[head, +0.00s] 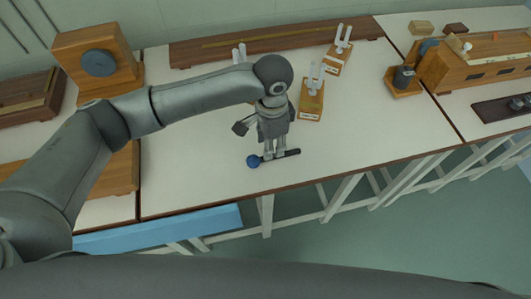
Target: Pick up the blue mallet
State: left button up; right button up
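The blue mallet lies on the white bench top near its front edge. Its round blue head (252,161) is at the left and its dark handle (293,153) points right. My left gripper (274,155) points down over the handle, just right of the head. Its fingertips are at the handle and cover part of it. I cannot tell whether the fingers are closed on it or only beside it. My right gripper is not in view.
Wooden blocks with white prongs (312,100) stand behind the gripper. A long wooden rail (270,43) lies along the back. A wooden instrument (475,62) is at the right, and a wooden box with a dark disc (122,58) at the left. Bench surface right of the mallet is clear.

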aim_at(253, 161)
pick_arm(q)
jog(key=shift+s+f, duration=0.1)
jog(key=shift+f, duration=1.1)
jog(key=f, duration=0.4)
jog(key=shift+w+a+f, duration=0.1)
jog(key=shift+w+f, duration=0.2)
jog(key=shift+f, duration=0.05)
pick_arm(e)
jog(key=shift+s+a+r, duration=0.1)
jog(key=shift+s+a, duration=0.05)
pick_arm(q)
jog(key=c, duration=0.4)
grip_shut()
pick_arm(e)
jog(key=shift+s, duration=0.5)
